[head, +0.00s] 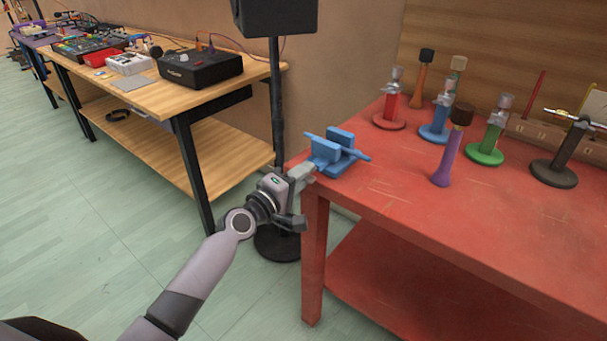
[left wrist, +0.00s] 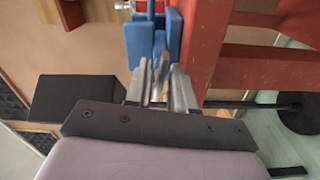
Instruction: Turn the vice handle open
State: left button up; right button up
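The blue vice (head: 338,152) sits on the near left corner of the red table (head: 430,215). In the left wrist view the blue vice (left wrist: 172,35) is straight ahead, beyond the fingertips. My left gripper (head: 304,174) is at the table's corner, close to the vice's near side. In the left wrist view its two grey fingers (left wrist: 160,78) point at the vice, with narrow grey metal between them. I cannot tell whether this is the vice handle or whether the fingers touch it. The handle is not clear in the head view. My right gripper is out of view.
A purple mallet-like stick (head: 447,160) and several stands, including a red one (head: 390,105) and a green one (head: 489,140), are right of the vice. A black speaker (head: 275,15) on a pole stands behind my gripper. A wooden bench (head: 165,100) is at left.

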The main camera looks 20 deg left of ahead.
pick_arm(q)
jog(key=v, duration=0.6)
jog(key=shift+s+p, duration=0.3)
jog(key=shift+s, duration=0.05)
jog(key=shift+a, duration=0.1)
jog(key=s+f+m+g+y+p, duration=0.1)
jog(key=s+f+m, duration=0.3)
jog(key=s, duration=0.4)
jog(key=s+f+m+g+y+p, duration=0.1)
jog(key=s+f+m+g+p, duration=0.2)
jog(key=s, duration=0.6)
jog(key=s+d+f+m+g+y+p, duration=0.1)
jog(key=s+f+m+g+y+p, duration=0.1)
jog(key=s+f+m, duration=0.4)
jog(key=s+m+p, duration=0.1)
jog(key=s, duration=0.1)
jog(key=shift+s+f+m+g, duration=0.2)
jog(key=shift+s+m+g, duration=0.1)
jog(key=shift+s, duration=0.1)
jog(key=shift+w+d, duration=0.1)
jog(key=shift+d, duration=0.15)
